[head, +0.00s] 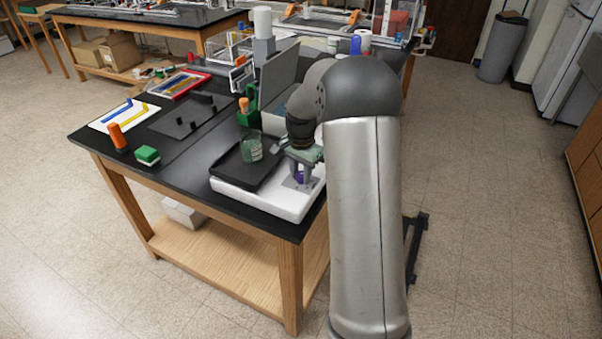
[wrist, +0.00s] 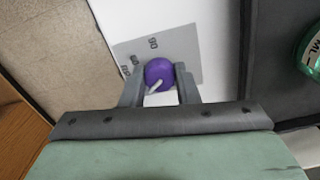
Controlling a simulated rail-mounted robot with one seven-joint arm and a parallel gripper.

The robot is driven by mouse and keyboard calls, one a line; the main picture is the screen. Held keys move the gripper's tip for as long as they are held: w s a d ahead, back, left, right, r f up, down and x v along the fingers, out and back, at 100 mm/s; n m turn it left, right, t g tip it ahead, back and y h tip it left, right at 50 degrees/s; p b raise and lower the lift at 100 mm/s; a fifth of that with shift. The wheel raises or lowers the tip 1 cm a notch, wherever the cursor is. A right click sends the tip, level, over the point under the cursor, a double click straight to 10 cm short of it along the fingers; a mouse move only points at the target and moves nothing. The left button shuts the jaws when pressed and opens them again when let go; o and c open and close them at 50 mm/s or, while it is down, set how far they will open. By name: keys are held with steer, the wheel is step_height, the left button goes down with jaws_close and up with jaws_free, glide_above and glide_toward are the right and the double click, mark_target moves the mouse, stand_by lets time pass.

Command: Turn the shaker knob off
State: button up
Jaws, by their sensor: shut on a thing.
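The shaker (head: 262,200) is a white box with a black tray top, at the front right corner of the black table. Its purple knob (wrist: 159,73) sits on a grey dial plate (wrist: 187,43) with printed numbers, and a white pointer mark on the knob points toward the lower left in the wrist view. My gripper (wrist: 158,80) is shut on the knob, one finger on each side. In the head view my gripper (head: 300,172) reaches down over the dial plate, and the purple knob (head: 299,177) shows between the fingers.
A green-tinted glass beaker (head: 251,149) stands on the shaker's black tray (head: 232,172). A grey box-shaped device (head: 279,85) stands behind. A green block (head: 147,155) and an orange cylinder (head: 117,136) stand at the table's left. The floor to the right is open.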

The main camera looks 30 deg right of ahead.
mark_target(301, 173)
steer(key=n+b, duration=0.1)
steer(key=n, duration=0.4)
steer(key=shift+n+b, duration=0.3)
steer(key=shift+n, duration=0.1)
steer(key=n, duration=0.5)
steer(key=shift+r+b, duration=0.1)
steer(key=shift+b, duration=0.25)
steer(key=shift+w, duration=0.1)
steer(key=o, duration=1)
step_height(301, 173, up, 17)
steer(key=shift+r+b, duration=0.2)
steer(key=shift+b, duration=0.4)
